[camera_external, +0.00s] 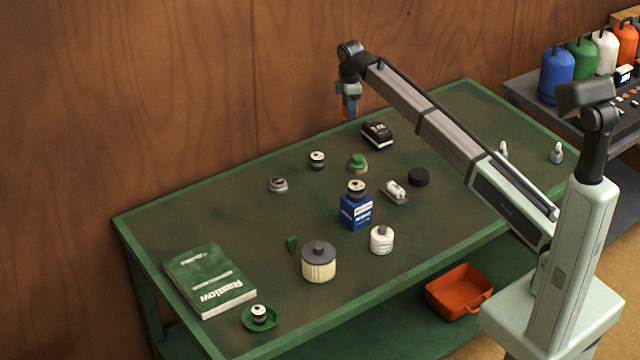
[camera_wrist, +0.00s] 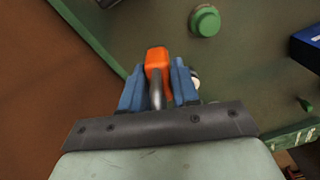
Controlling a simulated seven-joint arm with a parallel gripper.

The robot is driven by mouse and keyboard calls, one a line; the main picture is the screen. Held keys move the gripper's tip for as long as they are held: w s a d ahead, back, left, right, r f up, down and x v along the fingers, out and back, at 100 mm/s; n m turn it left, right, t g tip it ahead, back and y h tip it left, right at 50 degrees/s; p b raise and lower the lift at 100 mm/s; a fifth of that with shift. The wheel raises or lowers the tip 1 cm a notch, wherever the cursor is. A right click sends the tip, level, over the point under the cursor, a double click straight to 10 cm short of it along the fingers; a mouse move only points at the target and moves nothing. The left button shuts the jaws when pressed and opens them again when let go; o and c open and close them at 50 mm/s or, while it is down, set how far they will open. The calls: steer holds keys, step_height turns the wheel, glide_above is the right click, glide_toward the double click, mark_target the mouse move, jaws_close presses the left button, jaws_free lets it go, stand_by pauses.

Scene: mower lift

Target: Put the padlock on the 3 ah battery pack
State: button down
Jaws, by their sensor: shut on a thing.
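The padlock (camera_wrist: 157,60) has an orange body and a grey shackle; the shackle points back toward my wrist. My gripper (camera_wrist: 158,90) is shut on it, with blue fingers on both sides. In the external view the padlock is a small orange patch at my gripper (camera_external: 349,107), in the air near the table's back edge. The 3 ah battery pack (camera_external: 377,134) is a black block with a pale label on the table, lower and to the right of my gripper. They are apart. I cannot make out the pack in the wrist view.
On the green table (camera_external: 225,225), a small white-and-black jar (camera_external: 317,160) and a green knob (camera_external: 358,163) lie near the pack. A blue box (camera_external: 355,212), a black disc (camera_external: 418,177) and a filter (camera_external: 318,263) are farther forward. A wooden wall (camera_external: 200,90) rises behind.

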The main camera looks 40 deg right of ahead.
step_height(320, 180, up, 2)
glide_above(377, 127)
steer(key=shift+s+f+n, duration=0.1)
steer(key=shift+f+n, duration=0.95)
steer(key=shift+f, duration=1.3)
steer(key=shift+f+n, duration=1.05)
steer(key=shift+f, duration=1.3)
steer(key=shift+f, duration=0.2)
steer(key=c, duration=0.8)
jaws_free()
steer(key=shift+c, duration=0.2)
steer(key=shift+r, duration=0.15)
step_height(377, 127, up, 12)
